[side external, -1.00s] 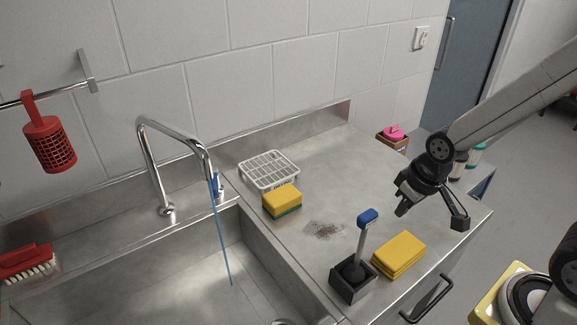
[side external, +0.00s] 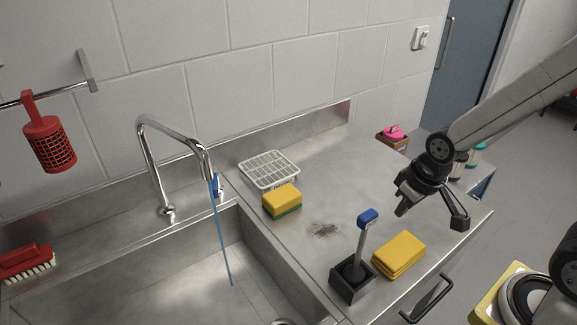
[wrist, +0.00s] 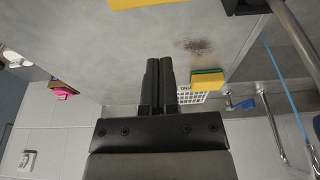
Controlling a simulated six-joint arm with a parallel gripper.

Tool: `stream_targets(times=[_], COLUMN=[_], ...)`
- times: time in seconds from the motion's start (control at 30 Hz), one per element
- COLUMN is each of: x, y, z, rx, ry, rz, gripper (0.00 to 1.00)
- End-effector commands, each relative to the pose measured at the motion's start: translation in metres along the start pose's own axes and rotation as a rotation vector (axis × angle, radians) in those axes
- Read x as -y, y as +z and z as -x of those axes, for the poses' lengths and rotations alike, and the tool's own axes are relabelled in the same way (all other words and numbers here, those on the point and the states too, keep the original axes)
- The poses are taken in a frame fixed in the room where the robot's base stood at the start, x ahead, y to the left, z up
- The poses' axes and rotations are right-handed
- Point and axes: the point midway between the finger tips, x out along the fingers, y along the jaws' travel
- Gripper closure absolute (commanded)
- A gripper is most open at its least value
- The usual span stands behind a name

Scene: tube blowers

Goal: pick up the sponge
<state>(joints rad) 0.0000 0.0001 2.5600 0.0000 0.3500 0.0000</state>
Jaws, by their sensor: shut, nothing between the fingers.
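The sponge (side external: 282,199), yellow with a green layer beneath, lies on the steel counter in front of the white wire rack, close to the sink's edge. It also shows in the wrist view (wrist: 208,83), right of the fingers. My gripper (side external: 403,208) is above the right part of the counter, well to the right of the sponge and touching nothing. In the wrist view its two fingers (wrist: 159,64) are together with nothing between them.
A blue-topped brush (side external: 362,235) stands in a black holder (side external: 352,287) beside stacked yellow cloths or sponges (side external: 398,255). The white rack (side external: 269,168) is behind the sponge. The faucet (side external: 175,130) and sink (side external: 210,270) are left. A dark stain (side external: 324,230) marks open counter.

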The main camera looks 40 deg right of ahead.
Motion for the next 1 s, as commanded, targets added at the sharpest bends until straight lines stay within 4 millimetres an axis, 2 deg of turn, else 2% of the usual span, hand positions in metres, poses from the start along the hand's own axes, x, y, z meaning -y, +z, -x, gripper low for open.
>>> stream_targets(times=[0.3, 0.37, 0.6, 0.63, 1.0], x=[0.0000, 0.0000, 0.0000, 0.0000, 0.0008], y=[0.0000, 0.0000, 0.0000, 0.0000, -0.0056], z=[0.0000, 0.0000, 0.0000, 0.0000, -0.0004], rx=[0.000, 0.000, 0.000, 0.000, 0.002], ry=[0.000, 0.000, 0.000, 0.000, -0.001], rz=[0.000, 0.000, 0.000, 0.000, 0.022], gripper=[1.00, 0.84, 0.08, 0.00, 0.00])
